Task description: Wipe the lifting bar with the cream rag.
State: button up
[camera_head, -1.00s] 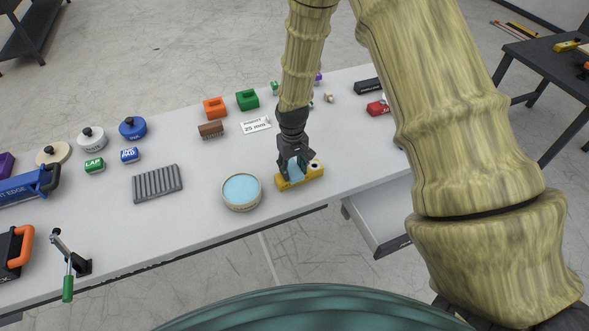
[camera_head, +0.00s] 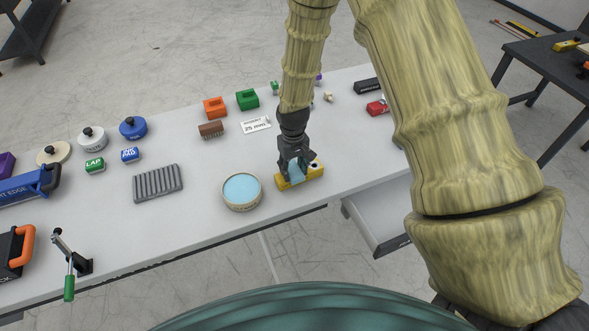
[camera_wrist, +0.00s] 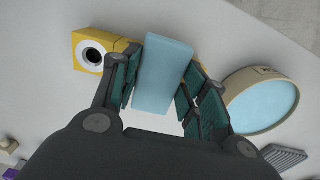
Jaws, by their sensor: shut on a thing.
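My gripper (camera_wrist: 160,88) points down at the front of the table. It is shut on a light blue block (camera_wrist: 163,75), with a finger pad on each side. In the head view the light blue block (camera_head: 296,172) lies against a yellow block (camera_head: 314,171), at the table's front edge. The yellow block (camera_wrist: 90,52) has a round dark hole in a white ring and is partly hidden by the fingers. I cannot make out a cream rag or a lifting bar for certain in either view.
A round tin (camera_head: 242,206) with a light blue top stands just left of my gripper. A grey ribbed plate (camera_head: 158,183) lies further left. A brown brush (camera_head: 211,129), a white label card (camera_head: 256,125) and green (camera_head: 247,99) and orange (camera_head: 215,107) blocks lie behind.

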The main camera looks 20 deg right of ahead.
jog(key=shift+w, duration=0.65)
jog(key=shift+s, duration=1.25)
jog(key=shift+r+p, duration=0.15)
jog(key=shift+p, duration=0.2)
jog(key=shift+r+p, duration=0.55)
jog(key=shift+r, duration=0.25)
